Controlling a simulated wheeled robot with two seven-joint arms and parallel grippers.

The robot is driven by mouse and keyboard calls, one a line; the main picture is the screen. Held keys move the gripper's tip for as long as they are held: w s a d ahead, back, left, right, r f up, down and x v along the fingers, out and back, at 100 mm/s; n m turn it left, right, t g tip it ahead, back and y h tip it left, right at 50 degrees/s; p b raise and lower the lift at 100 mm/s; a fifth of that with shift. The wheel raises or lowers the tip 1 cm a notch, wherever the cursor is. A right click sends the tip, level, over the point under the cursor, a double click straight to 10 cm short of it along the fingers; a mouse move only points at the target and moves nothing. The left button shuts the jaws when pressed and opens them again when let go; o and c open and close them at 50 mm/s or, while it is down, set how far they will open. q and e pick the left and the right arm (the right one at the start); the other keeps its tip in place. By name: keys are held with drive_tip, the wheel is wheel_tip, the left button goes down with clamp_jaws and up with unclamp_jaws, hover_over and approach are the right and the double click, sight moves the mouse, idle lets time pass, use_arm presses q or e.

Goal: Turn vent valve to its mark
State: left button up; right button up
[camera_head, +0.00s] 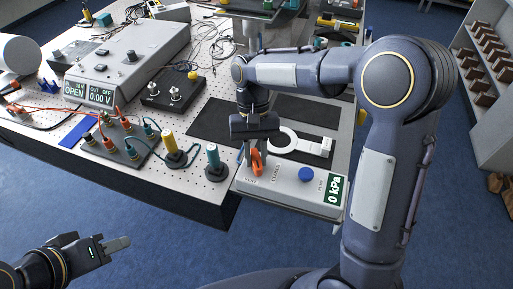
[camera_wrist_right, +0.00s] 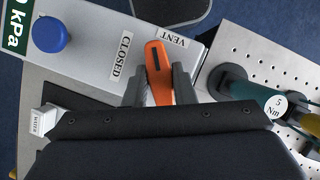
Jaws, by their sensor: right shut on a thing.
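The orange vent valve handle (camera_head: 257,163) stands on a light grey box (camera_head: 290,190) at the table's front edge. In the right wrist view the handle (camera_wrist_right: 158,62) carries a dark line and points between the CLOSED label (camera_wrist_right: 121,56) and the VENT label (camera_wrist_right: 172,37). My right gripper (camera_head: 250,157) is shut on the handle, with one finger on each side of it, as the right wrist view (camera_wrist_right: 158,84) also shows. The box's display (camera_head: 334,189) reads 0 kPa. My left gripper (camera_head: 122,243) is off the table at lower left, seen side-on; its opening is unclear.
A blue knob (camera_head: 306,174) sits on the box beside the handle. A white ring-shaped tool (camera_head: 300,143) lies behind it. To the left stand a teal-topped post (camera_head: 213,160), a yellow-topped post (camera_head: 170,146) and a cabled plate. Open floor lies in front.

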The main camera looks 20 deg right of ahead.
drive_tip(key=n+h+p, duration=0.1)
drive_tip(key=n, duration=0.2)
drive_tip(key=shift+a+r, duration=0.1)
drive_tip(key=shift+r, duration=0.05)
drive_tip(key=n+h+p, duration=0.1)
drive_tip(key=n, duration=0.1)
drive_tip(key=shift+n, duration=0.3)
drive_tip(key=n+h, duration=0.1)
drive_tip(key=n, duration=0.1)
drive_tip(key=shift+a+n+t+p, duration=0.15)
drive_tip(key=shift+n+t+p, duration=0.15)
drive_tip(key=shift+t+p, duration=0.1)
drive_tip(key=shift+s+n+t+h, duration=0.1)
drive_tip(key=shift+n+t+h, duration=0.45)
drive_tip(key=shift+n, duration=1.05)
drive_tip(key=o, duration=1)
